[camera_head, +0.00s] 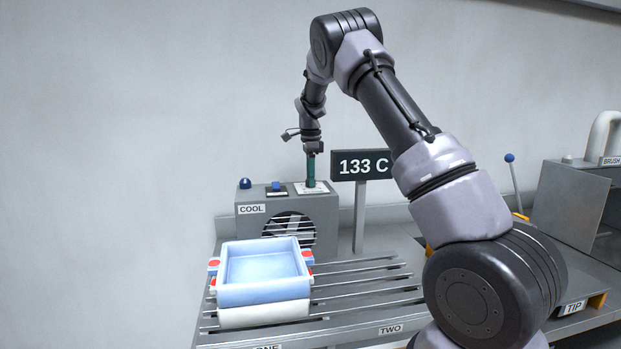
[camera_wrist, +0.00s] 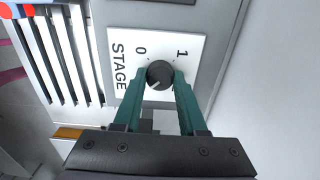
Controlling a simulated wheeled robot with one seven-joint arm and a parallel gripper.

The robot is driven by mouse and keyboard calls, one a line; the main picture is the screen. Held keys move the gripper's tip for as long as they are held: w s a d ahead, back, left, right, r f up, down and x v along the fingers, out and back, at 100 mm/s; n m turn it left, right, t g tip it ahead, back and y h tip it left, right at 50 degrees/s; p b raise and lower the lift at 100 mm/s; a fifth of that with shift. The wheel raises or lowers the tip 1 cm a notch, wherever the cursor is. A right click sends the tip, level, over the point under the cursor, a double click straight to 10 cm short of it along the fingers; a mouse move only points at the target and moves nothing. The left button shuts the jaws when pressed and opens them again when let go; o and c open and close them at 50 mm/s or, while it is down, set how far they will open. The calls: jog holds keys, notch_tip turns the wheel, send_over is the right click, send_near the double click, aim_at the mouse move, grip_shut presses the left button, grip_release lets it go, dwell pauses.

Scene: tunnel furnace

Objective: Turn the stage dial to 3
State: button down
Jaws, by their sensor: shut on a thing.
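The stage dial (camera_wrist: 159,73) is a dark round knob on a white plate (camera_wrist: 124,90) marked STAGE, with 0 and 1 readable in the wrist view. A pale mark on the knob faces the lower left there; other numbers are hidden or out of view. My gripper (camera_wrist: 160,78) has its two teal fingers shut on the knob, one on each side. In the head view my gripper (camera_head: 311,180) points straight down at the plate on top of the grey COOL box (camera_head: 256,222); the knob is hidden there.
A 133 C sign (camera_head: 361,165) stands close to the right. A light blue tray (camera_head: 262,295) rests on the slatted rails in front.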

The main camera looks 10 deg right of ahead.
jog(key=shift+c, duration=2.3)
grip_release()
notch_tip(320, 180, up, 11)
jog(key=s+d+r+n+t+y, duration=0.1)
jog(key=s+d+r+n+t, duration=0.15)
jog(key=s+r, duration=0.5)
jog(key=s+d+r+n+t+y, duration=0.1)
jog(key=s+d+r+n, duration=0.35)
jog(key=s, duration=0.65)
jog(key=s+f+n+t, duration=0.2)
jog(key=s+n, duration=0.1)
jog(key=s, duration=0.8)
jog(key=s+a+f+n+t, duration=0.1)
jog(key=s+n, duration=0.3)
jog(key=s, duration=0.8)
jog(key=shift+f+t, duration=0.35)
jog(key=shift+f, duration=0.4)
